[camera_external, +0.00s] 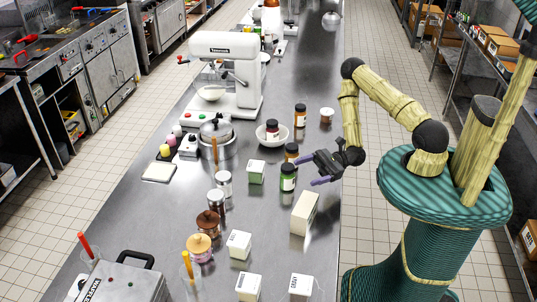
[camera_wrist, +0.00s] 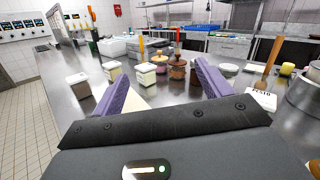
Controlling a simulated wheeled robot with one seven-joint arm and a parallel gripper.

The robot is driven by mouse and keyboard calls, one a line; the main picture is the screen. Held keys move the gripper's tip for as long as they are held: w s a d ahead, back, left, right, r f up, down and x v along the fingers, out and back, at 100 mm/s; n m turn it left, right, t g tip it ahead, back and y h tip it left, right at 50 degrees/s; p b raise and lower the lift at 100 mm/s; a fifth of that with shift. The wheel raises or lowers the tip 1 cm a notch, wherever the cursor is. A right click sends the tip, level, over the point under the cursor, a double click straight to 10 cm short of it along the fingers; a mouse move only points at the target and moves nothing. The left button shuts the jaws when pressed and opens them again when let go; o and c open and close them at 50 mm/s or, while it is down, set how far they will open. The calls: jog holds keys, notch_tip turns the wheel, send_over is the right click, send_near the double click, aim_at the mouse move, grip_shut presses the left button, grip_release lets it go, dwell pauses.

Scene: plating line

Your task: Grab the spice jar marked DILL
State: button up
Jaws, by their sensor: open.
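Several dark-capped spice jars stand on the steel counter in the external view; I cannot read DILL on any of them. A jar with green contents (camera_external: 288,178) stands just left of my gripper (camera_external: 304,171). A brown jar (camera_external: 291,152) stands just behind it, and another brown jar (camera_external: 300,115) stands farther back. A dark-capped jar (camera_external: 272,127) sits in a white bowl (camera_external: 284,138). My gripper is open, its purple fingers apart and pointing left over the counter. In the wrist view my gripper (camera_wrist: 163,70) shows nothing held; no jar is clearly identifiable as DILL.
A cream block (camera_external: 304,213) lies in front of my gripper. Several small cartons (camera_external: 238,245), a pot (camera_external: 216,140), lidded brown jars (camera_external: 208,223) and a white mixer (camera_external: 228,75) stand to the left. The counter's right strip (camera_external: 325,80) is mostly clear.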

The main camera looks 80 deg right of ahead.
aim_at(287, 177)
jog(key=w+d+f+m+t+h+p, duration=0.2)
jog(key=d+f+m+t+h, duration=0.1)
jog(key=d+m+h, duration=0.5)
jog(key=shift+w+d+m+h, duration=0.3)
jog(key=shift+w+h, duration=0.1)
jog(key=shift+h, duration=0.7)
jog(key=f, duration=0.7)
jog(key=shift+w+f, duration=0.35)
jog(key=shift+w, duration=0.05)
jog(key=shift+w+a+f, duration=0.1)
jog(key=shift+w, duration=0.15)
